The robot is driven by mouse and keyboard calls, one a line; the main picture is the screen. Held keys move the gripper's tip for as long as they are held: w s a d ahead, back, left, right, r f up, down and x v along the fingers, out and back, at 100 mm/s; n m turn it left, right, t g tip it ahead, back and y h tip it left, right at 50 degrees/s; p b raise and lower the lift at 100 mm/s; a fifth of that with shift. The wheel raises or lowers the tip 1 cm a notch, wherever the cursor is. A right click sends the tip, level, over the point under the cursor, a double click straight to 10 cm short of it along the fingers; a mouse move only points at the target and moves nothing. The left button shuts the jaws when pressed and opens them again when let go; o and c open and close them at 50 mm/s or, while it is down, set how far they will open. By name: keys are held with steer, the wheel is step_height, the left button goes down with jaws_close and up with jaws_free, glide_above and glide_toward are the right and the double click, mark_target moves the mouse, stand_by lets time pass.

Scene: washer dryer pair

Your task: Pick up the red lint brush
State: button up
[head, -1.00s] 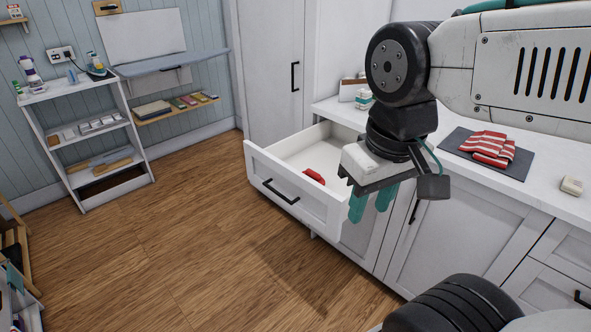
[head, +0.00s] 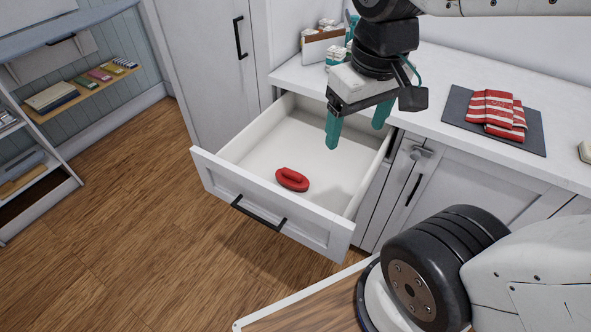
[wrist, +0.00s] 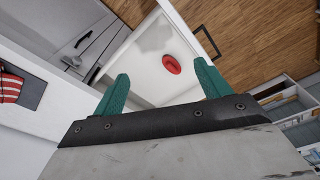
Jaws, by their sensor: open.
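The red lint brush (head: 292,180) lies on the floor of the open white drawer (head: 230,152), near its front panel. It also shows in the wrist view (wrist: 172,64), beyond and between the two fingers. My gripper (head: 357,128) has teal fingers spread apart with nothing between them. It is above the back right part of the drawer, higher than the brush and apart from it. In the wrist view the gripper (wrist: 162,90) points toward the drawer interior.
The white counter (head: 425,125) runs along the right, with a red striped cloth (head: 497,113) on a dark mat and boxes (head: 322,45) at the back. A tall cabinet (head: 205,60) stands behind the drawer. Wooden floor (head: 130,210) is clear at the left.

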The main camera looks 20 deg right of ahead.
steer(key=w+f+n, duration=0.2)
steer(key=w+f, duration=0.4)
steer(key=w, duration=0.3)
steer(key=n+g, duration=0.1)
steer(key=n, duration=0.3)
glide_above(291, 171)
steer(key=f, duration=1.8)
steer(key=shift+s+a+f, duration=0.1)
steer(key=shift+a+f, duration=0.1)
steer(key=shift+a, duration=0.05)
steer(key=f, duration=0.8)
steer(key=shift+d, duration=0.2)
steer(key=shift+r, duration=0.1)
steer(key=c, duration=1.1)
